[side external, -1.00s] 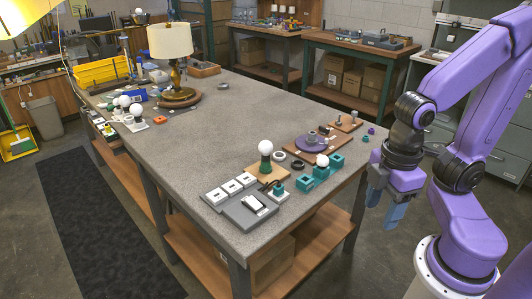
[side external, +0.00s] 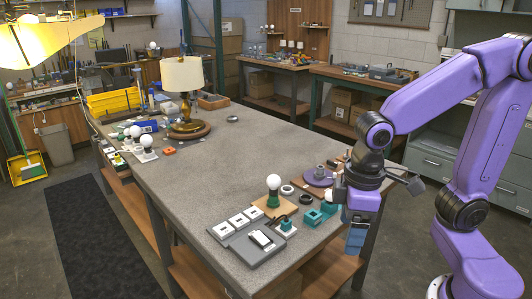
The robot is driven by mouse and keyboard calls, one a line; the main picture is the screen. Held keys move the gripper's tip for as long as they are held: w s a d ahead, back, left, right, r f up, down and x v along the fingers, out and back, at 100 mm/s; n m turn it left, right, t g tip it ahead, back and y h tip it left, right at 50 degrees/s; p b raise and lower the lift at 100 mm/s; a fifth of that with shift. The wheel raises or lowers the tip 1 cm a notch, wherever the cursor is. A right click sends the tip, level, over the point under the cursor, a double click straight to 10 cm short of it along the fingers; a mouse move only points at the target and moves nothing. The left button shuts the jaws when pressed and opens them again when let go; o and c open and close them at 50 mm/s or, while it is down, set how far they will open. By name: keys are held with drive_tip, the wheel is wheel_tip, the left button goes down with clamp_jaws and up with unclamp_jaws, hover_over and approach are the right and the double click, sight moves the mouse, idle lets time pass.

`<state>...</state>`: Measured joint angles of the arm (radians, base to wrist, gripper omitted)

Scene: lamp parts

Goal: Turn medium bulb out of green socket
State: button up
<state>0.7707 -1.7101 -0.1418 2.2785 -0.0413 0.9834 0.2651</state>
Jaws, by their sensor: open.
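A white round bulb (side external: 273,182) stands upright in a green socket (side external: 273,200) on a small wooden board (side external: 266,210), near the front right part of the table. I take it as the medium bulb. My gripper (side external: 355,244) points down at the table's right edge, to the right of the bulb and well apart from it. Its blue fingers look close together from this angle, with nothing seen between them; they are open. My gripper and wrist hide part of the teal blocks and of the items behind.
A grey panel (side external: 274,254) with white switches lies in front of the bulb. Teal blocks (side external: 313,217), black and white rings and a purple disc (side external: 318,178) lie to its right. A lamp (side external: 183,90) stands far back. The table's middle (side external: 215,175) is clear.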

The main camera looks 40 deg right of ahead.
drive_tip(key=w+a+r+m, duration=0.2)
drive_tip(key=w+m, duration=0.5)
drive_tip(key=w, duration=0.6)
drive_tip(key=m+h, duration=0.3)
drive_tip(key=m, duration=1.6)
hover_over(274, 185)
drive_tip(key=w+a, duration=0.2)
wheel_tip(274, 185, down, 3)
drive_tip(key=x, duration=1.1)
drive_tip(key=s+x, duration=0.1)
drive_tip(key=x, duration=0.4)
drive_tip(key=shift+f, duration=0.3)
drive_tip(key=c, duration=0.9)
drive_tip(key=n, duration=0.3)
drive_tip(key=n+t, duration=0.1)
drive_tip(key=n, duration=0.2)
drive_tip(key=shift+w+a, duration=0.15)
drive_tip(key=shift+n+y, duration=0.3)
drive_tip(key=shift+n, duration=0.2)
